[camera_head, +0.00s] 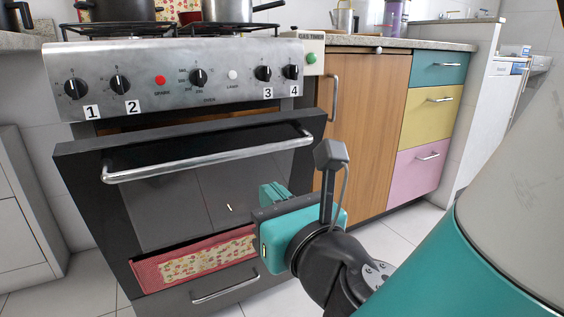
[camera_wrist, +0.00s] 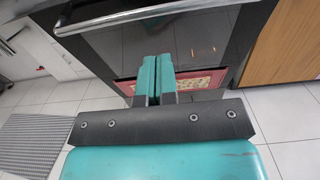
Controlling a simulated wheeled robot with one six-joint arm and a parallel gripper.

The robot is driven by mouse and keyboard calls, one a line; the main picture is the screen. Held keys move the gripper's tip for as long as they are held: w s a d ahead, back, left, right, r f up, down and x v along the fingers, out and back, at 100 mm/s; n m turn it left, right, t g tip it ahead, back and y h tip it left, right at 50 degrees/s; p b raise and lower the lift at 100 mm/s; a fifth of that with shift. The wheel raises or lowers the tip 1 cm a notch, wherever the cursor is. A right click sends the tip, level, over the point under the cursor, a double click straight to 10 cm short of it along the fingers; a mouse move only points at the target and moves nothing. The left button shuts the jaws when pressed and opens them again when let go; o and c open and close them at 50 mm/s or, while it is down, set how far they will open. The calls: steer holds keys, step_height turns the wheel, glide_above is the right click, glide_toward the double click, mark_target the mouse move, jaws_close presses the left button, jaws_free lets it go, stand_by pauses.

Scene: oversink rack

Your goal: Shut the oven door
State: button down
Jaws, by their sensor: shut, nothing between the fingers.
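The black oven door (camera_head: 140,215) has a dark glass window and a long silver bar handle (camera_head: 210,158). The door stands a little open: its top edge tilts out, and a gap shows below the control panel. In the wrist view the door (camera_wrist: 205,35) is ahead of my fingers. My gripper (camera_head: 272,194) is in front of the lower right part of the door, below the handle. In the wrist view its teal fingers (camera_wrist: 158,76) are together with nothing between them. I cannot tell whether the fingertips touch the door.
A red patterned cloth (camera_head: 195,262) shows low on the oven front, above a drawer handle (camera_head: 225,288). A wooden cabinet (camera_head: 365,130) stands right of the oven. Pots stand on the stove top. A grey mat (camera_wrist: 35,145) lies on the tiled floor.

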mark_target(237, 155)
steer(key=p+x, duration=0.4)
steer(key=x, duration=0.8)
steer(key=shift+w+r, duration=0.1)
steer(key=shift+r, duration=0.05)
